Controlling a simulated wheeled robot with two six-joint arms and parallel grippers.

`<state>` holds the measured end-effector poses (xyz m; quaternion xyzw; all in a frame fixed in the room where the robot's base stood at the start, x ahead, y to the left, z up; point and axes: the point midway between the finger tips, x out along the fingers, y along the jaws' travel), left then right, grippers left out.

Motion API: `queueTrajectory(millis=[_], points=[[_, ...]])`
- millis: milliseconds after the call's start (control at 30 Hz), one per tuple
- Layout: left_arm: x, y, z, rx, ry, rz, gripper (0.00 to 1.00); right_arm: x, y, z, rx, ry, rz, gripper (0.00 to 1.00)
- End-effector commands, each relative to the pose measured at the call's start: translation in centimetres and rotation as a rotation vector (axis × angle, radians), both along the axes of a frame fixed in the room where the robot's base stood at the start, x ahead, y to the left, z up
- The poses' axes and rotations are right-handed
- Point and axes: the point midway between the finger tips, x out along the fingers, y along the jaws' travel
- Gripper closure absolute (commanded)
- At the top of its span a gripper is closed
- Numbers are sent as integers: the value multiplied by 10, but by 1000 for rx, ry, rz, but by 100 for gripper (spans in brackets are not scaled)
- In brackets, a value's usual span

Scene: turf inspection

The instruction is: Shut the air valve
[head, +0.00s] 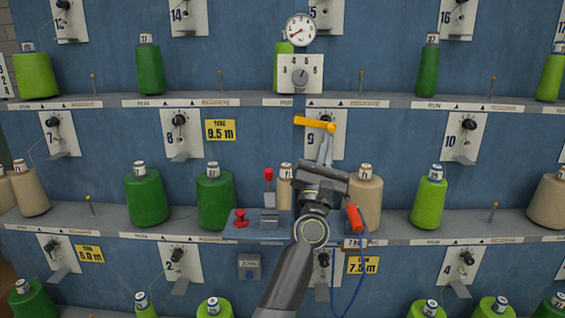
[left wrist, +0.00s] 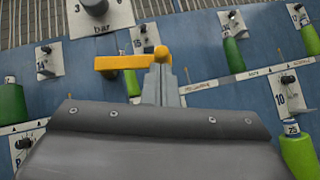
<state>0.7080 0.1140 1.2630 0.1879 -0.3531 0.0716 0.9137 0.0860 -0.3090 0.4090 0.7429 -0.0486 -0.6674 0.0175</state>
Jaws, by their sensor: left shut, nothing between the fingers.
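The air valve's yellow lever (head: 312,122) lies nearly level in the middle of the blue panel, with a round yellow end at its right. It shows larger in the left wrist view (left wrist: 122,62). My left gripper (head: 329,138) is shut and empty, its fingers pointing up. In the left wrist view the closed fingertips (left wrist: 160,72) are just below the lever's round right end. They look very close to it; I cannot tell whether they touch. My gripper hides part of the plate marked 9. My right gripper is not in view.
A round gauge (head: 300,30) and a grey dial box (head: 300,74) are above the lever. Shelves hold green and beige yarn cones (head: 365,195). A red button (head: 240,218), a red-topped switch (head: 269,195) and an orange-handled tool (head: 354,218) are near my arm.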

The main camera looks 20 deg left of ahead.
Motion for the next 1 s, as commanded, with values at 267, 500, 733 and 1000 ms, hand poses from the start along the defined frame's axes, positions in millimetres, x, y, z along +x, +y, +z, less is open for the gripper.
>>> queueTrajectory(millis=[267,500,733,1000], points=[[1,-5,8,-37,-12,-1,100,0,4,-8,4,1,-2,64],[2,-7,11,-35,-11,0,100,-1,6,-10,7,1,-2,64],[2,-7,11,-35,-11,0,100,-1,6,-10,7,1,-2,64],[2,-7,10,-34,-11,1,100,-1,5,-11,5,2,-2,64]])
